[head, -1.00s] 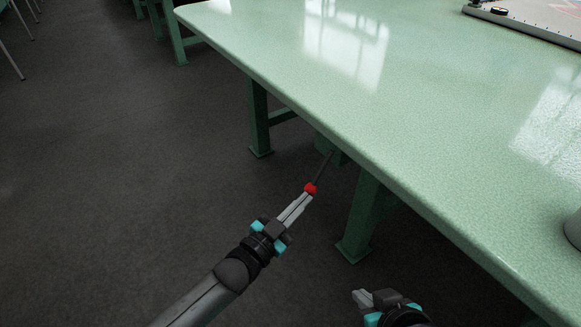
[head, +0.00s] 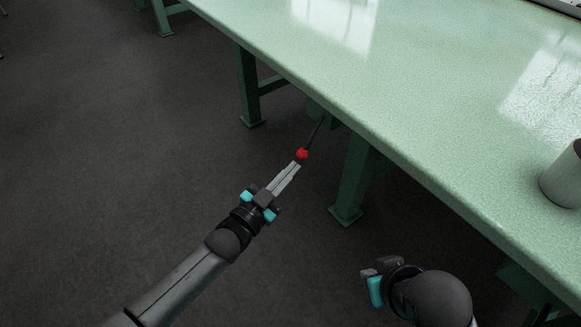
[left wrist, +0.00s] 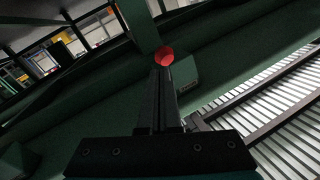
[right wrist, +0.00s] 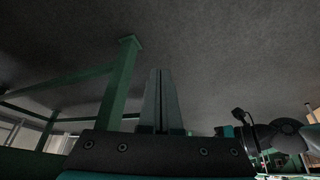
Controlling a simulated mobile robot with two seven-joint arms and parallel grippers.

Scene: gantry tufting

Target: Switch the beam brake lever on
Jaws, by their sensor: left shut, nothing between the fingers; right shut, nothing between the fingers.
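The beam brake lever is a thin dark rod (head: 316,134) with a red ball knob (head: 302,154), sticking out from a green housing under the edge of the green table. My left gripper (head: 297,167) is shut and empty, its fingertips right at the knob; I cannot tell whether they touch it. In the left wrist view the red knob (left wrist: 164,57) shows just beyond the fingertips, and the rod is hidden. My right gripper (head: 368,272) is shut and empty, low in front of the table, away from the lever. Its closed fingers show in the right wrist view (right wrist: 161,75).
The green tabletop (head: 430,90) spans the right side, its edge running above the lever. A green table leg (head: 352,180) stands just right of the lever. A grey cylinder (head: 563,178) stands on the table at the right. The floor at left is clear.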

